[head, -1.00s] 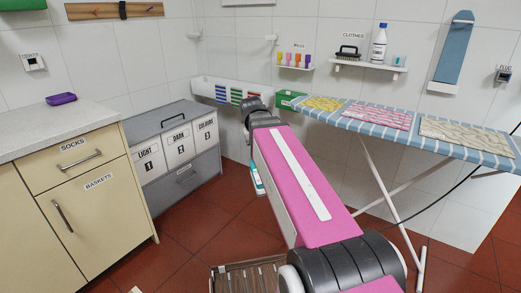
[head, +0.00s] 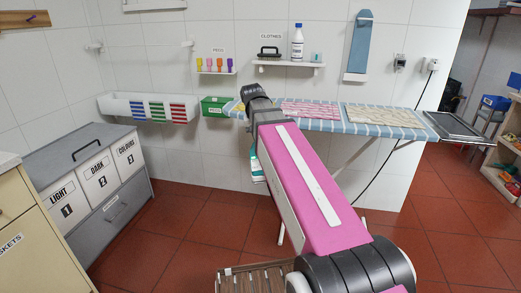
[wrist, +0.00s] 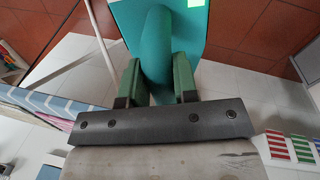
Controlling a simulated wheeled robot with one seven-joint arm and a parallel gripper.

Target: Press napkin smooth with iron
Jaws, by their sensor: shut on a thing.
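My gripper (wrist: 157,84) is shut on the handle of a teal iron (wrist: 188,30) in the wrist view. Part of the teal iron (head: 257,168) also shows in the head view beside my pink arm, below board height; the rest is hidden. The striped blue ironing board (head: 392,131) stands against the back wall. A pink patterned napkin (head: 310,110) and a beige one (head: 375,117) lie on it. A yellow cloth (head: 237,107) at its left end is mostly hidden by my arm. The iron is held clear of the board, over the floor.
A metal rest (head: 455,125) is at the board's right end. A black cord (head: 371,180) hangs near it. A white wall bin (head: 148,108), a green box (head: 215,106) and a grey laundry chest (head: 90,165) are on the left. Red floor is clear at front right.

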